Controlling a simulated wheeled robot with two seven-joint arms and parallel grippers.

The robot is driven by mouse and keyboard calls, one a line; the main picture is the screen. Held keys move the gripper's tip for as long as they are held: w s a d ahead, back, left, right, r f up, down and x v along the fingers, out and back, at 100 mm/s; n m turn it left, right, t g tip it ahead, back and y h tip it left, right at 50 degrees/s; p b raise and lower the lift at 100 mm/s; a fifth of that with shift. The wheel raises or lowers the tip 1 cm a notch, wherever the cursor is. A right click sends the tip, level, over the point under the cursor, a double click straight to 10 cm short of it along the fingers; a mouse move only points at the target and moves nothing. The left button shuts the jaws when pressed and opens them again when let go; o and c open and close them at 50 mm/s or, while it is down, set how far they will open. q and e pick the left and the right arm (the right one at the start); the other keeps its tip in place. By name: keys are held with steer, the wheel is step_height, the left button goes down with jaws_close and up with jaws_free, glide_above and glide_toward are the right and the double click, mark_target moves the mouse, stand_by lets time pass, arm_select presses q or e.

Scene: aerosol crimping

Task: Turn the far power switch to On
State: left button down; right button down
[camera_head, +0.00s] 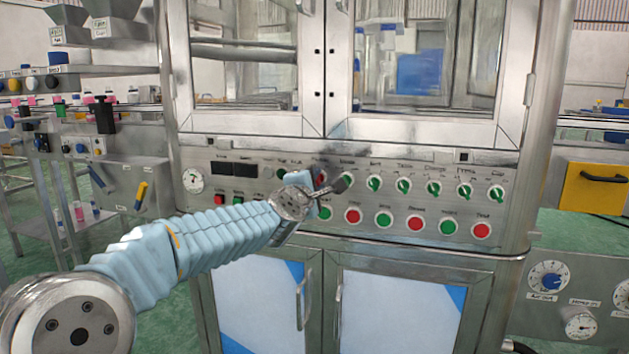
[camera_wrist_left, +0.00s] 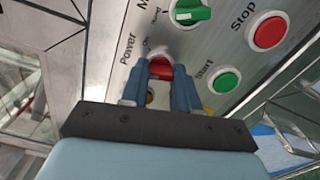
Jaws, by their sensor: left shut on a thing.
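The red power switch (camera_wrist_left: 161,68) is a rotary knob on the metal panel, under a "Power" label with "On" marked near it in the left wrist view. My left gripper (camera_wrist_left: 161,82) has its two blue fingers on either side of the knob and is shut on it. In the head view my left gripper (camera_head: 326,187) is at the panel, left of the row of green knobs, and largely covers the switch. The knob's exact angle is hard to tell. My right gripper is not in view.
A green knob (camera_wrist_left: 191,12), a red Stop button (camera_wrist_left: 268,33) and a green Start button (camera_wrist_left: 226,82) are close by. In the head view, the cabinet's panel (camera_head: 260,153) bears more knobs and buttons. Glass doors are above it, and handled doors below.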

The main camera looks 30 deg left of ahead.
arm_select(q)
steer(key=shift+m+p, duration=1.4)
steer(key=shift+m, duration=2.9)
steer(key=shift+f, duration=0.1)
steer(key=c, duration=0.8)
jaws_free()
steer(key=shift+c, duration=0.2)
steer(key=v, duration=1.4)
steer(key=shift+b, duration=0.45)
steer(key=shift+w, duration=0.15)
